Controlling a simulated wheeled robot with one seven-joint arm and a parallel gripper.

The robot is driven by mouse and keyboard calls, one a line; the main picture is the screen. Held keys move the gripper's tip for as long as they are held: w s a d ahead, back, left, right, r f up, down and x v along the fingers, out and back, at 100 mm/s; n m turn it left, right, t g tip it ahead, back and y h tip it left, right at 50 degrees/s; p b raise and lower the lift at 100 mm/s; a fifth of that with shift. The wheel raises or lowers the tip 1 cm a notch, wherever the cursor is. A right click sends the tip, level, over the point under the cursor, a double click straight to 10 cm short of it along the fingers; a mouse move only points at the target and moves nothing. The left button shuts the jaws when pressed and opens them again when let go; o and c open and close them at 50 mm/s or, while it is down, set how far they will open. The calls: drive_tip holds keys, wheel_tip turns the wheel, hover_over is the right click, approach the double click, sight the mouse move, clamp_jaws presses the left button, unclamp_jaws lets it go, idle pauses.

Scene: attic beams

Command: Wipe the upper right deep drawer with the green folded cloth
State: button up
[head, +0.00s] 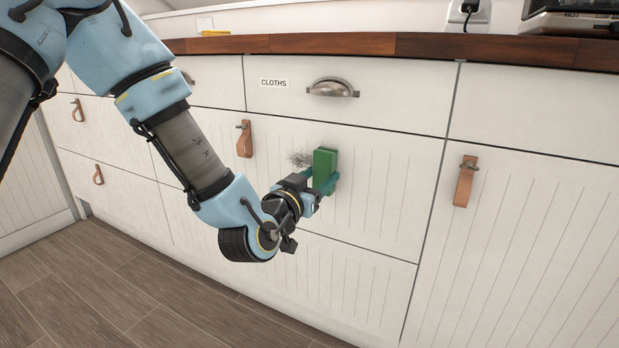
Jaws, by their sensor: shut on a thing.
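My gripper (325,180) is shut on the green folded cloth (325,163), which stands upright between the fingers. The cloth is at a white deep drawer front (385,190) with vertical grooves, below the shallow drawer labelled CLOTHS. I cannot tell whether the cloth touches the front. A dark scribbled smudge (300,159) shows on this front just left of the cloth, and part of it may be hidden behind the cloth or gripper. The drawer looks closed.
The CLOTHS drawer (410,95) has a metal cup handle (333,88). Leather pulls hang at the left (244,139) and on the right door (465,182). A wooden worktop (350,44) runs above. The wooden floor (110,285) is clear at the lower left.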

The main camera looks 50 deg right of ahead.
drive_tip(key=shift+w+a+r, duration=0.1)
drive_tip(key=shift+w+a, duration=0.35)
drive_tip(key=shift+w, duration=1.3)
drive_tip(key=shift+w+a+f, duration=0.1)
drive_tip(key=shift+w+a, duration=0.35)
drive_tip(key=shift+w, duration=1.3)
drive_tip(key=shift+w+a+r, duration=0.1)
drive_tip(key=shift+w+a, duration=0.35)
drive_tip(key=shift+w, duration=1.3)
drive_tip(key=shift+s+a+r, duration=0.1)
drive_tip(key=shift+r, duration=0.25)
drive_tip(key=shift+s+d+f+b, duration=0.1)
drive_tip(key=shift+s+d+b, duration=0.2)
drive_tip(key=shift+s, duration=0.45)
drive_tip(key=shift+s+d+b, duration=0.2)
drive_tip(key=shift+s+b, duration=0.05)
drive_tip(key=shift+s, duration=0.5)
drive_tip(key=shift+s+d+b, duration=0.3)
drive_tip(key=shift+s+b, duration=0.1)
drive_tip(key=shift+s, duration=0.85)
drive_tip(key=shift+s+d+b, duration=0.35)
drive_tip(key=shift+s+b, duration=0.1)
drive_tip(key=shift+s, duration=0.85)
drive_tip(key=shift+s+d+b, duration=0.3)
drive_tip(key=shift+s+b, duration=0.1)
drive_tip(key=shift+s, duration=0.85)
drive_tip(key=shift+w, duration=0.1)
